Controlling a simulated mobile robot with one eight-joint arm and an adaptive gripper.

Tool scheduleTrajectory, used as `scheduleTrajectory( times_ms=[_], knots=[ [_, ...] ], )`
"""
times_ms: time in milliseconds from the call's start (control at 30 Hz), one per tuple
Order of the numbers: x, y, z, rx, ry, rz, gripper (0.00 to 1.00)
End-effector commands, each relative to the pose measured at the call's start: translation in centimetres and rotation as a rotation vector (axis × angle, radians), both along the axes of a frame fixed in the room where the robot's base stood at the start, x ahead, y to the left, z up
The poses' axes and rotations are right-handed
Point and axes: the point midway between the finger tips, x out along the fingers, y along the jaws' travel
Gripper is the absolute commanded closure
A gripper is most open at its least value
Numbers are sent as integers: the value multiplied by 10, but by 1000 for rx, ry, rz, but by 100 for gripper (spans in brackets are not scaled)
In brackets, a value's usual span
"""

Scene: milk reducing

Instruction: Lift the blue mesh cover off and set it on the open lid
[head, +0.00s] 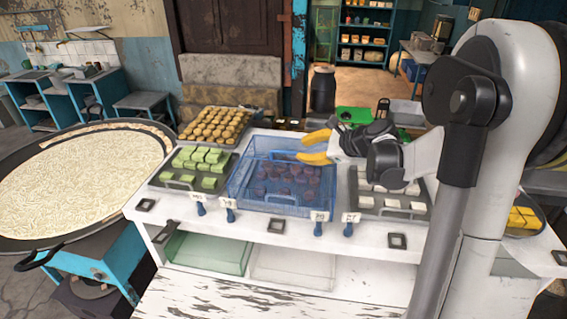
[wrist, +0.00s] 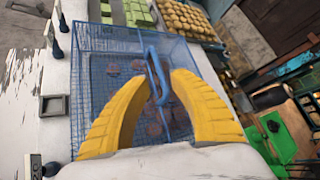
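The blue mesh cover (head: 243,176) sits over a tray of dark round sweets in the middle of the white counter. It also fills the centre of the wrist view (wrist: 88,62), with a blue handle (wrist: 153,66) on top. My gripper (head: 301,148) is at the cover's back right in the head view, its two yellow fingers apart. In the wrist view the gripper (wrist: 160,82) is open, with the handle between the fingers; I cannot tell whether they touch it. I cannot make out an open lid in either view.
Trays of green sweets (head: 198,166) and white sweets (head: 392,194) flank the cover. A tray of golden sweets (head: 215,126) stands behind left. A wide pan of pale liquid (head: 80,175) is at the left. Green items (head: 357,115) lie behind the counter.

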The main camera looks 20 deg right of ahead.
Motion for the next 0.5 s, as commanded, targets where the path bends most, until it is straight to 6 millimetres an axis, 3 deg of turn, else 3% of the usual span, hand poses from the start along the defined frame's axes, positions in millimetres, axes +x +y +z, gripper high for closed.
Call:
scheduleTrajectory(
  times_ms=[500],
  knots=[
    [49, 26, -34, -3, 0, 3, 74]
  ],
)
